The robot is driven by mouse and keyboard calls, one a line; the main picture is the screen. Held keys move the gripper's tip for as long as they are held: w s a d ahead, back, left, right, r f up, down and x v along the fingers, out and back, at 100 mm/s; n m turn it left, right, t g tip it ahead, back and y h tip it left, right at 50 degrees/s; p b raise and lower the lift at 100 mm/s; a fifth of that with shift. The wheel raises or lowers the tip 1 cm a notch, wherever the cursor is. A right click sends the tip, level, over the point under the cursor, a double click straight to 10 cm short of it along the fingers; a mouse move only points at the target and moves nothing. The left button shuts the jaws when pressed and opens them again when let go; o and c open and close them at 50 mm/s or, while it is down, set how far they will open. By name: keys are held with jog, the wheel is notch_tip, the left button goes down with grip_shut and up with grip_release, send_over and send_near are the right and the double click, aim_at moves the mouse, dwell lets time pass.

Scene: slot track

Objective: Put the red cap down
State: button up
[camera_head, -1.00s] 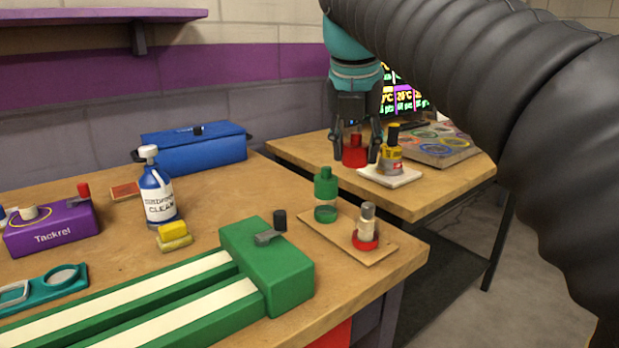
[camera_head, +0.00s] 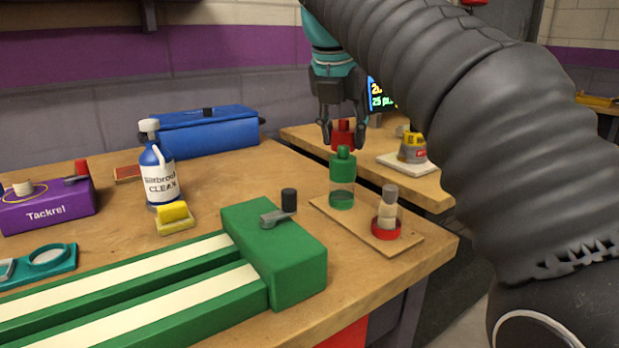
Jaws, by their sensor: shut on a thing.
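The red cap (camera_head: 343,131) is between the fingers of my gripper (camera_head: 343,138), which is shut on it. A small bottle with a grey top (camera_head: 389,207) stands in a red ring (camera_head: 385,230) on the same board.
A second table (camera_head: 440,195) behind holds a yellow-topped jar (camera_head: 412,147) on a white tile (camera_head: 395,165). A green slot track (camera_head: 275,255), a yellow block (camera_head: 174,213), a spray-cleaner bottle (camera_head: 158,175) and a blue box (camera_head: 205,133) occupy the front table.

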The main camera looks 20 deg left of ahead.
send_over(312, 185)
jog(key=s, duration=0.1)
notch_tip(312, 185, down, 4)
jog(key=shift+s+a+r+b, duration=0.15)
jog(key=shift+r+b, duration=0.05)
jog(key=shift+b, duration=0.2)
jog(key=shift+f+b, duration=0.95)
jog(key=shift+f, duration=1.05)
jog(key=shift+f, duration=0.1)
jog(key=o, duration=0.7)
jog(key=shift+o, duration=0.2)
jog(key=p+v, duration=0.5)
jog(key=v, duration=0.7)
